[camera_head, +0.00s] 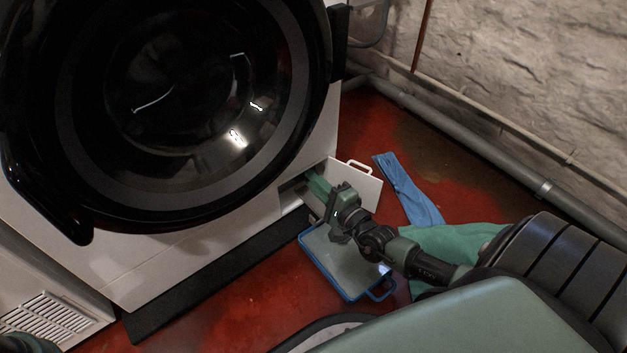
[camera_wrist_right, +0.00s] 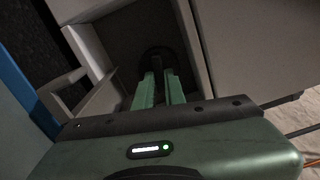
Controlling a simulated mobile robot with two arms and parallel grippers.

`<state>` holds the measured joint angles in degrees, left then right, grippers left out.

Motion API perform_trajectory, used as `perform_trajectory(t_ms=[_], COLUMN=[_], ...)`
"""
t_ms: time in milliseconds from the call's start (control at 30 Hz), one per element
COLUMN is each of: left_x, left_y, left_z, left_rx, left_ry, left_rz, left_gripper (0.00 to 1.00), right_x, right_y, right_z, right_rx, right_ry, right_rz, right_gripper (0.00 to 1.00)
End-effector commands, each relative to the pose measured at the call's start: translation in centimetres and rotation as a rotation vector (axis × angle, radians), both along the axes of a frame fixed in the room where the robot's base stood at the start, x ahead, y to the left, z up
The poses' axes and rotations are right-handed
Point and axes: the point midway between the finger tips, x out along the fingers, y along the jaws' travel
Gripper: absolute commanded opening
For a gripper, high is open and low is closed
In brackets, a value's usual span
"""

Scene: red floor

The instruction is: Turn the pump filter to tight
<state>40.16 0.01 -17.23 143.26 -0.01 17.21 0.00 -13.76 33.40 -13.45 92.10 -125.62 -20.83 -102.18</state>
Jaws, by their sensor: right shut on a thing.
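The pump filter (camera_wrist_right: 157,60) is a dark round cap with a raised grip, deep inside the open compartment low on the front of the white washing machine (camera_head: 258,208). My right gripper (camera_wrist_right: 160,85) reaches into this compartment, with its green fingers shut on the filter's grip. In the head view my right gripper (camera_head: 318,186) enters the opening, and the filter is hidden there. The compartment's white flap (camera_head: 366,190) with a handle stands open beside the opening. My left gripper is not in view.
A shallow blue-rimmed tray (camera_head: 335,265) lies on the red floor below the opening. A blue cloth (camera_head: 405,188) and a green cloth (camera_head: 440,240) lie to the right. Pipes (camera_head: 460,130) run along the stone wall. The large black round door (camera_head: 170,110) is above.

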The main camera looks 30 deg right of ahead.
Motion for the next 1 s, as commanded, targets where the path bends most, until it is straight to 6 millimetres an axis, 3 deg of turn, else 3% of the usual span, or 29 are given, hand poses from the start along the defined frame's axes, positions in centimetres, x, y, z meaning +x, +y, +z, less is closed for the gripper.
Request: perform_trajectory(t_ms=[1000], left_x=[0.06], left_y=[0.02], left_z=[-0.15], left_rx=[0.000], left_ry=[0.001], left_rz=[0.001], left_gripper=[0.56], right_x=[-0.09], right_y=[0.33], right_z=[-0.51], right_rx=[0.900], right_ry=[0.073], right_rz=[0.001], right_gripper=[0.00])
